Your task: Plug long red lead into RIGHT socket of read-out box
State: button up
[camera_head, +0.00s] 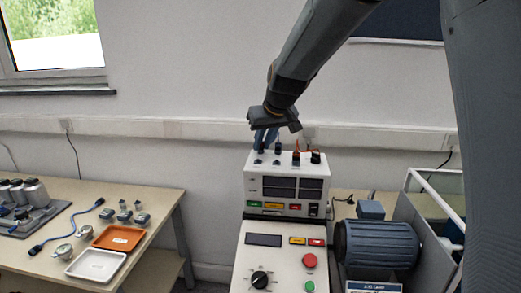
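The white read-out box (252,183) stands on top of a larger white control unit, with dark displays and coloured labels on its front. Several small dark plugs or sockets stand along its top. A thin orange-red lead (298,146) shows at the right part of the top, beside a dark plug (315,156); where its ends go is too small to tell. My gripper (266,141) points down just above the left part of the box top, near a dark blue plug (278,149). Its blue fingers are small, and whether they hold anything is unclear.
The control unit (262,262) has a black dial, a red button and a green button. A blue-grey motor (378,245) and a white-railed frame stand to the right. The left table holds an orange tray (119,238), a white tray (96,265), a blue cable (66,232) and small parts.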

grip_shut()
jog(key=shift+r, duration=0.35)
jog(key=shift+r+p, duration=1.35)
jog(key=shift+r, duration=0.3)
jog(key=shift+s, duration=0.1)
